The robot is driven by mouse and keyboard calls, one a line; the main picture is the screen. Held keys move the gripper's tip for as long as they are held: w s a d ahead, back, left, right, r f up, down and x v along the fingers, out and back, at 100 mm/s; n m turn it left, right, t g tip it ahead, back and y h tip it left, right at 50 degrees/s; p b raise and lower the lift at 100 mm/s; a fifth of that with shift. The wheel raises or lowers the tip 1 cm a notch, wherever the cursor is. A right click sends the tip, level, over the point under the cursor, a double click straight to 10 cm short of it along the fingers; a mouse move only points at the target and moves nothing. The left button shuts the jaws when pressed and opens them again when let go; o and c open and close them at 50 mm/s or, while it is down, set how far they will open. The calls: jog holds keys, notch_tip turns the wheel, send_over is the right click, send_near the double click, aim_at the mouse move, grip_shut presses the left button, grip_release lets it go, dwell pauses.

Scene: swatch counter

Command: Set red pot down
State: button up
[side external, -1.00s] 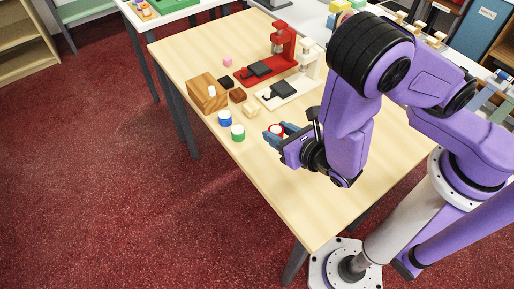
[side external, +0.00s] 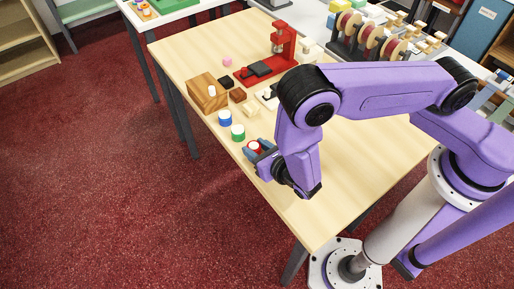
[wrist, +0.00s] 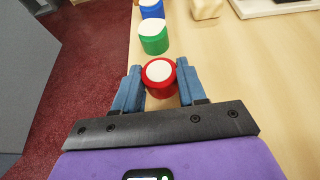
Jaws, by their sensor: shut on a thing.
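The red pot (side external: 254,147) has a white top and sits between the blue fingers of my gripper (side external: 259,153), near the table's left edge. In the wrist view the red pot (wrist: 160,78) is upright between the two fingertips of my gripper (wrist: 159,84), which is shut on it. The green pot (wrist: 153,37) stands just beyond it, with a small gap, and the blue pot (wrist: 152,9) beyond that. The green pot (side external: 238,132) and blue pot (side external: 225,118) also show in the side view, in a row with the red one. I cannot tell whether the red pot touches the table.
The light wooden table (side external: 330,190) is clear on its near part. Small blocks, a wooden box (side external: 207,92), a red press (side external: 270,62) and a pale press stand farther back. The table's left edge runs close beside the pots, with red floor below.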

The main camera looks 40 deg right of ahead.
jog(key=o, duration=1)
jog(key=shift+f, duration=0.1)
jog(key=shift+o, duration=0.2)
